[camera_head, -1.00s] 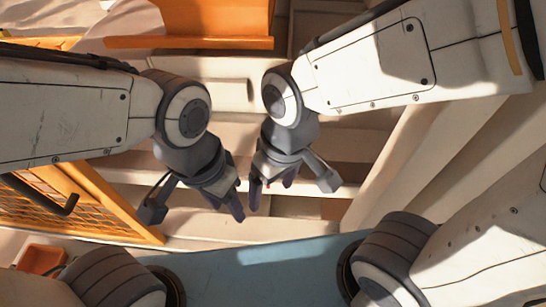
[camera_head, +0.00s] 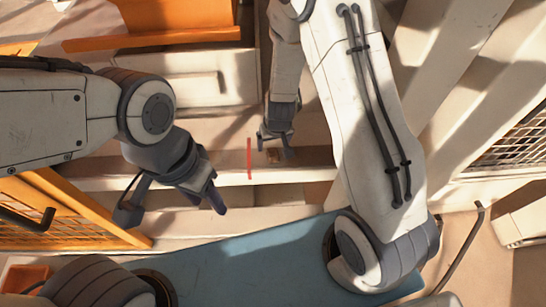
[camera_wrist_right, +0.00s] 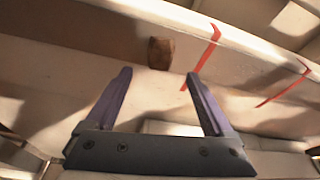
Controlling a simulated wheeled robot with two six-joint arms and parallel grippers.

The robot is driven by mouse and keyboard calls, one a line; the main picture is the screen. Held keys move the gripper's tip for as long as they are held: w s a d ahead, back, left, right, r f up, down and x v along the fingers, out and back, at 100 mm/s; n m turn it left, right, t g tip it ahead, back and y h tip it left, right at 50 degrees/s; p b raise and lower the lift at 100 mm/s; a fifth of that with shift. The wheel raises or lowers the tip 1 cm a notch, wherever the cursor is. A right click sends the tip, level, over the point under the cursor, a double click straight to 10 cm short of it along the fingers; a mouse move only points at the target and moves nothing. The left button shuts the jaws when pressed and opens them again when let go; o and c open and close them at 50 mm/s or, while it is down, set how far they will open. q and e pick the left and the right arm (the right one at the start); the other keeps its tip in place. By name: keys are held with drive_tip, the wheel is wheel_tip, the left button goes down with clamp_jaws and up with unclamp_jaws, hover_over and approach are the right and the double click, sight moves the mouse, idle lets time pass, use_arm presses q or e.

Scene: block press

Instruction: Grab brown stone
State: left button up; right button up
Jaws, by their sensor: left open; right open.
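The brown stone (camera_wrist_right: 161,53) is a small brown block on a pale ledge, seen ahead of my right gripper in the right wrist view. In the head view it shows as a small brown patch (camera_head: 273,155) by the right fingertips. My right gripper (camera_head: 275,150) is open; in the right wrist view its two purple-grey fingers (camera_wrist_right: 157,80) are apart with nothing between them, and the stone lies beyond their tips. My left gripper (camera_head: 217,192) is open and empty, left of and nearer than the stone.
A red line (camera_head: 249,158) marks the ledge left of the stone; two red lines (camera_wrist_right: 204,55) show in the right wrist view. Orange framing (camera_head: 75,210) stands at the left. A blue surface (camera_head: 250,262) of my base lies in front. A mesh panel (camera_head: 510,143) is at the right.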

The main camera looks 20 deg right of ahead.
sight(273, 153)
wheel_tip(273, 153, down, 5)
drive_tip(key=shift+r+b, duration=0.1)
drive_tip(key=shift+b, duration=0.25)
drive_tip(key=shift+w+f, duration=0.25)
drive_tip(key=shift+f, duration=0.25)
drive_tip(key=c, duration=1.4)
drive_tip(key=shift+r, duration=0.1)
